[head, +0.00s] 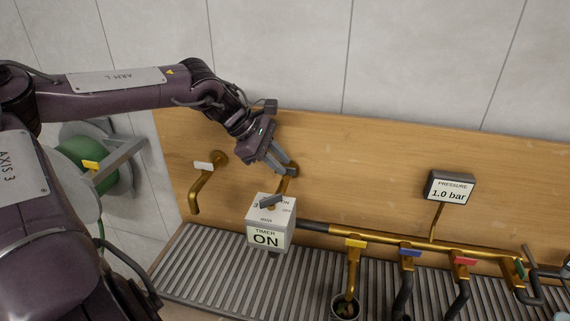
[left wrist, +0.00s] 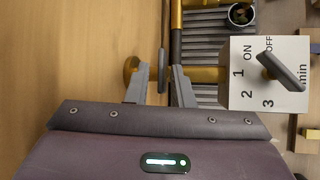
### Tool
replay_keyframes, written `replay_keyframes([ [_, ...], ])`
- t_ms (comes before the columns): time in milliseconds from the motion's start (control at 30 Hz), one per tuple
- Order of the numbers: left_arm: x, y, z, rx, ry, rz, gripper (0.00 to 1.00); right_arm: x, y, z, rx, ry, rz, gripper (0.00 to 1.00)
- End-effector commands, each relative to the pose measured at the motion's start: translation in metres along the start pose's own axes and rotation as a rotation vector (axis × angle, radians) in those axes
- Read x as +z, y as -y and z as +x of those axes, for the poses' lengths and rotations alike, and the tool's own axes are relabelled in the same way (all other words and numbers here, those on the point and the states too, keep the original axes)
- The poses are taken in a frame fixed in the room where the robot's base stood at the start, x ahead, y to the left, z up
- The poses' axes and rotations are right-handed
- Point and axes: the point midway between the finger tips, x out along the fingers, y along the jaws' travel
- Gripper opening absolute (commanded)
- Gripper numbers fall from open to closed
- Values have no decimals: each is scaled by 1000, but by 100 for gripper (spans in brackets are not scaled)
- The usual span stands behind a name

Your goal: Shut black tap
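The black tap shows in the head view as a brass body (head: 291,184) on the wooden board, partly hidden by my left gripper (head: 287,172). In the left wrist view, a thin dark lever (left wrist: 162,70) lies between the two fingers of my left gripper (left wrist: 160,88). The brass of the tap's wall mount (left wrist: 130,68) shows beside it. The fingers are open, with a visible gap on each side of the lever.
A timer box (head: 267,240) reading ON hangs just below the left gripper. A white-handled tap (head: 203,182) is to the left. Yellow (head: 356,243), blue (head: 410,252) and red (head: 464,261) taps line the brass pipe. A gauge (head: 450,188) reads 1.0 bar.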

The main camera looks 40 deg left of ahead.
Motion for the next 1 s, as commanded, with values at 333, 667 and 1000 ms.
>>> replay_keyframes([
  [333, 21, -12, -31, 1, -1, 1, 21, -2, 0, -22, 0, 0, 0, 21],
  [667, 33, -18, -48, 0, 0, -1, 21, -3, 0, -33, -1, 0, 1, 21],
  [1000, 32, -18, -47, 0, 0, 0, 21, -3, 1, -32, -2, 0, 2, 21],
])
